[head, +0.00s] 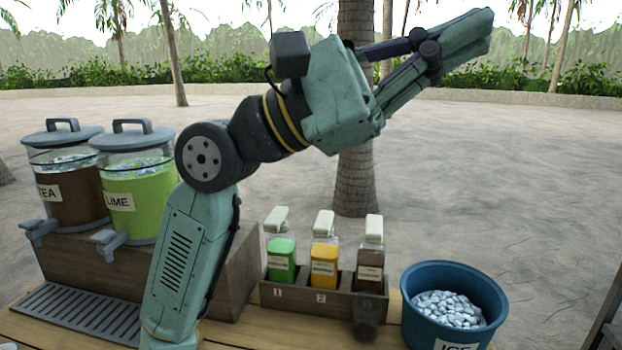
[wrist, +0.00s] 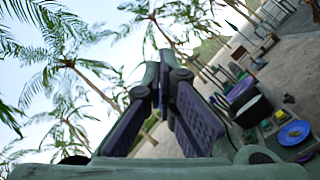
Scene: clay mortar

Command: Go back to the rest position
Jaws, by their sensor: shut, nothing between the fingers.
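My gripper (head: 462,42) is raised high in the head view, above the counter and pointing up and to the right. Its fingers are together and hold nothing. In the wrist view my gripper (wrist: 163,62) shows both dark-padded fingers meeting at the tips against sky and palms. No object is near or touching it. My arm rises from the counter in the middle of the head view and hides part of the wooden stand behind it.
A tea dispenser (head: 75,200) and a lime dispenser (head: 140,195) stand at left. A wooden rack (head: 305,297) holds three bottles. A blue ice tub (head: 410,318) stands right of it. A blue plate (wrist: 294,133) shows in the wrist view. The air around my gripper is clear.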

